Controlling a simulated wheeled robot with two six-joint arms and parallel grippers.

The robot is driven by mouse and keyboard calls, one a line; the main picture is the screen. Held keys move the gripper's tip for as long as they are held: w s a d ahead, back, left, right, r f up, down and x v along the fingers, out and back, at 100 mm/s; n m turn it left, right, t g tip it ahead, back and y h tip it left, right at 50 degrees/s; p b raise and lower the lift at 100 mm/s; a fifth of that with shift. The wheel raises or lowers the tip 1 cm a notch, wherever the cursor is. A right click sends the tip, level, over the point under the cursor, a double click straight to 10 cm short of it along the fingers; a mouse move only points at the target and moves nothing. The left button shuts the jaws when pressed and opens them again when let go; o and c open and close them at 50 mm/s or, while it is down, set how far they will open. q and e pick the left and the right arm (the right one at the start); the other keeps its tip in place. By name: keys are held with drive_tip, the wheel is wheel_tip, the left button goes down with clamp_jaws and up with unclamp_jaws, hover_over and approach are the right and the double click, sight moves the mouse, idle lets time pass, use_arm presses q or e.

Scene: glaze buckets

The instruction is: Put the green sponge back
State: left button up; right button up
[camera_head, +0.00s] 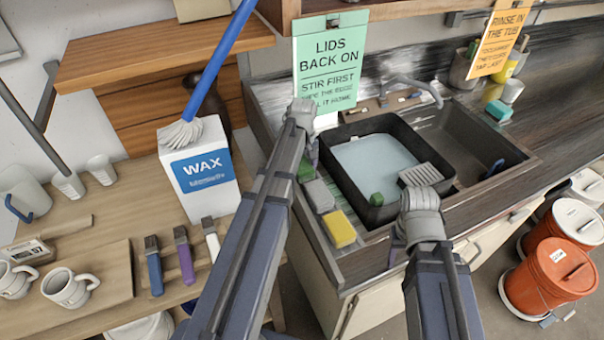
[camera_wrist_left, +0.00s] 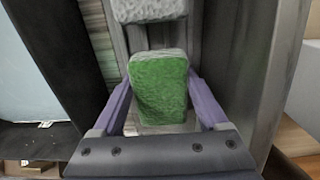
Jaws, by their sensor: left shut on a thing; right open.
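A green sponge (camera_wrist_left: 158,88) sits between the two purple fingers of my left gripper (camera_wrist_left: 160,100) in the left wrist view. The gripper is shut on it. In the head view my left gripper (camera_head: 303,140) is left of the black tub, and a green sponge (camera_head: 305,171) shows just below it, partly hidden by my arm. A grey sponge (camera_head: 319,196) and a yellow sponge (camera_head: 340,229) lie in a row in front of it. I cannot tell whether the held sponge touches the counter. My right gripper (camera_head: 420,195) is over the tub's front right corner, open, its fingers mostly hidden.
Orange buckets (camera_head: 555,275) stand at right.

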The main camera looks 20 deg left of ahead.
use_arm(q)
drive_tip(key=shift+d+r, duration=0.1)
drive_tip(key=shift+f, duration=0.25)
drive_tip(key=o, duration=1.2)
drive_tip(key=shift+r, duration=0.1)
drive_tip(key=shift+r, duration=0.15)
